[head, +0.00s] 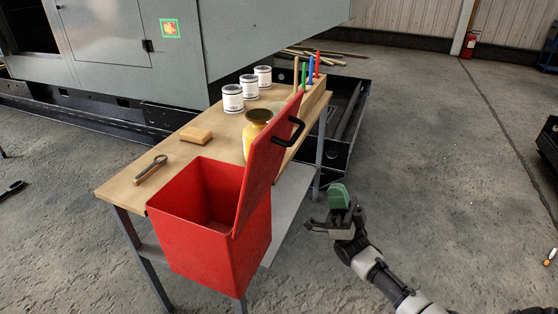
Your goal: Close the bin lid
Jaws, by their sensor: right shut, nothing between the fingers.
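The red bin (212,235) stands at the front of the wooden workbench, and its dark inside shows from above. Its red lid (262,165) is open, standing steeply up from the bin's right edge and leaning a little to the right. A black handle (296,131) is on the lid's outer, right-hand face. My right gripper (312,225) is to the right of the bin, above the floor, lower than the handle and apart from the lid. It is shut and empty. My left gripper is not in view.
A grey cabinet stands behind.

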